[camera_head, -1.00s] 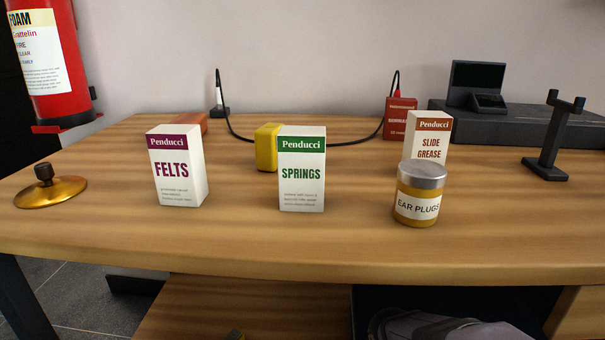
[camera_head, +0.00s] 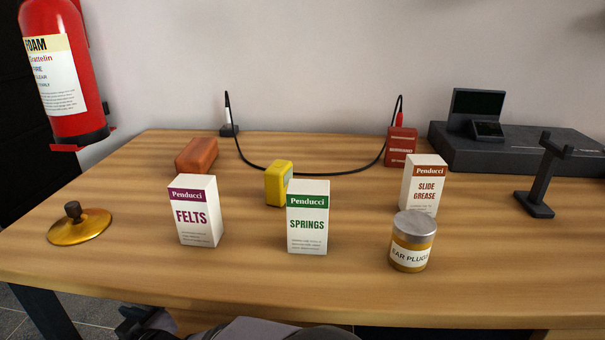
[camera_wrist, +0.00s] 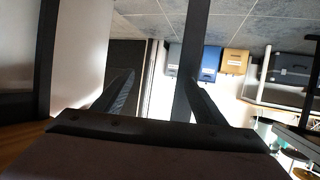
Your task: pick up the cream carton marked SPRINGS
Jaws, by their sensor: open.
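The cream carton marked SPRINGS (camera_head: 307,236) stands upright on the wooden table (camera_head: 345,285) near the middle in the head view. It has a green band with Penducci on it. I cannot tell the exact distance from my gripper to the carton.
A FELTS carton (camera_head: 196,225) stands left of SPRINGS, and a yellow box (camera_head: 277,186) sits close behind it. An EAR PLUGS jar (camera_head: 411,251) and a SLIDE GREASE carton (camera_head: 422,192) stand to the right. A brass lid (camera_head: 78,229) lies far left. The front strip is clear.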

